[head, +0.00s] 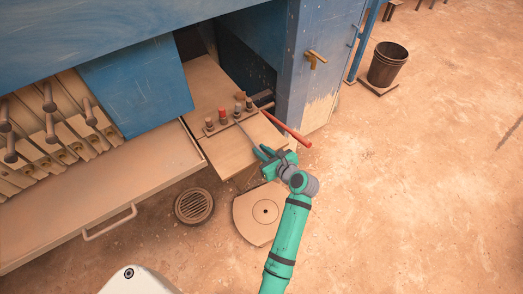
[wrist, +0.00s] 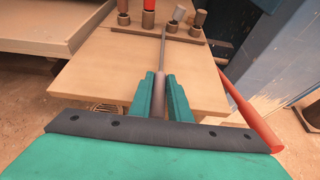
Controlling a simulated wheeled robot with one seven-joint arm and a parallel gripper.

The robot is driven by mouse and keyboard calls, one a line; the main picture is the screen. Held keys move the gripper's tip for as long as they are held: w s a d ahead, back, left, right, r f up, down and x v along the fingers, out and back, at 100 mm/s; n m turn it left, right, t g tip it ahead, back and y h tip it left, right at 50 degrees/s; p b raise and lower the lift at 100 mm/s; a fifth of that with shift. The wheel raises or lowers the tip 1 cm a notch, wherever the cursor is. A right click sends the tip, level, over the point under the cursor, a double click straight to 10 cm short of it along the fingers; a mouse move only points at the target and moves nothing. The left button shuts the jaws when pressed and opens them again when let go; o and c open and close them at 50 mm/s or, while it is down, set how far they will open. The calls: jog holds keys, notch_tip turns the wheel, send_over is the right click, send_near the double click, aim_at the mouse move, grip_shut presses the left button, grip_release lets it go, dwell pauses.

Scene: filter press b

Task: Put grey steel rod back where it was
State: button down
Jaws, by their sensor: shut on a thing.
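My gripper (head: 263,155) is over the front edge of the wooden board, shut on the grey steel rod (head: 246,134). In the wrist view my gripper's fingers (wrist: 159,92) close around the rod's near end. There the thin rod (wrist: 162,52) points away from me, over the board (wrist: 110,62), toward the rack strip (wrist: 135,33). Its far end is close to the strip, between the red-topped piece and a grey-topped piece. I cannot tell whether it touches the strip. In the head view the rack strip (head: 230,122) lies across the board.
The rack holds several short pieces, one red (head: 222,114). A red bar (head: 287,128) slants just right of my gripper. A blue cabinet post (head: 308,70) stands behind it. A tray (head: 130,195) with a handle lies left. Open floor is at right, with a bucket (head: 387,65).

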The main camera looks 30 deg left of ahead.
jog(key=shift+f, duration=0.2)
jog(key=c, duration=1.6)
grip_release()
jog(key=v, duration=1)
jog(key=shift+s+d+r, duration=0.1)
jog(key=shift+d+r, duration=0.15)
jog(key=shift+d, duration=0.1)
